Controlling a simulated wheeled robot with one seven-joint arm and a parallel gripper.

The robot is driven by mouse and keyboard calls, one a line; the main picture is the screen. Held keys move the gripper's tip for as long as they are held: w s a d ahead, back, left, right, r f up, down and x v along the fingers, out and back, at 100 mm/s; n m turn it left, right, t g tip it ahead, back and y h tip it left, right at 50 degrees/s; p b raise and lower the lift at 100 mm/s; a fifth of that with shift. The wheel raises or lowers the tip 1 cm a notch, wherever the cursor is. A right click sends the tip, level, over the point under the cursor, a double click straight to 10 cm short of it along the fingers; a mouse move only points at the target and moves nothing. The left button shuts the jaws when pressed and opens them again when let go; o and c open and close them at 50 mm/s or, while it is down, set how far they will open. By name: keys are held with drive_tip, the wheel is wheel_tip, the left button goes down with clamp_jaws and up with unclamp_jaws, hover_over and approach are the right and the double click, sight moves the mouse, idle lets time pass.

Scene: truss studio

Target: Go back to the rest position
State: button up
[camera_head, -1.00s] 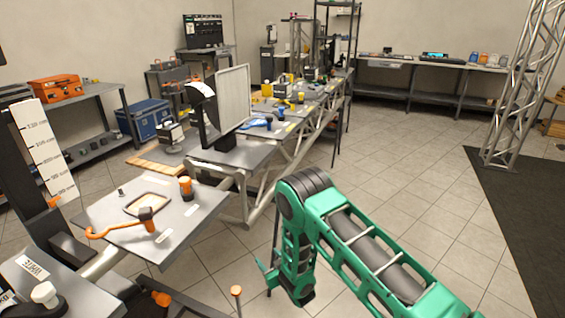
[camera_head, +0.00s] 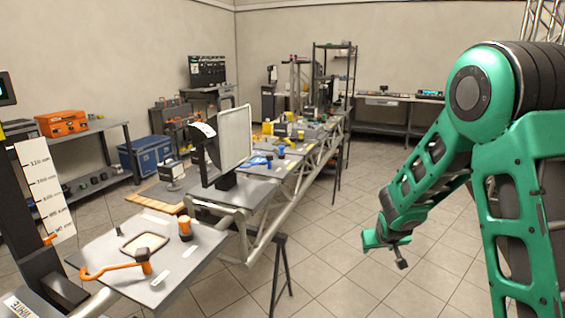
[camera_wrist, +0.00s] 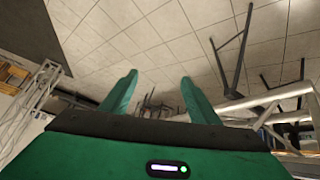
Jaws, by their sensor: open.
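My gripper (camera_head: 387,247) hangs at the end of my green arm on the right of the head view, over the tiled floor and apart from the benches. In the wrist view its two green fingers (camera_wrist: 157,92) stand apart with nothing between them. The gripper is open and empty.
A grey table (camera_head: 203,259) with an orange-handled tool (camera_head: 118,268) stands at the lower left. A long truss bench (camera_head: 281,200) runs back from it, with a black stand leg (camera_head: 280,272) beside it. Tiled floor (camera_head: 335,235) lies clear between the bench and my arm.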

drive_tip(key=s+d+r+m+g, duration=0.2)
drive_tip(key=s+d+r, duration=0.35)
drive_tip(key=s, duration=0.45)
drive_tip(key=s+d+r+m+g, duration=0.2)
drive_tip(key=s+d+r, duration=0.3)
drive_tip(key=s, duration=0.5)
drive_tip(key=s+r+m+g+y, duration=0.2)
drive_tip(key=s+r+g, duration=0.1)
drive_tip(key=s, duration=2.1)
drive_tip(key=shift+s+a+r, duration=0.2)
drive_tip(key=shift+a, duration=0.15)
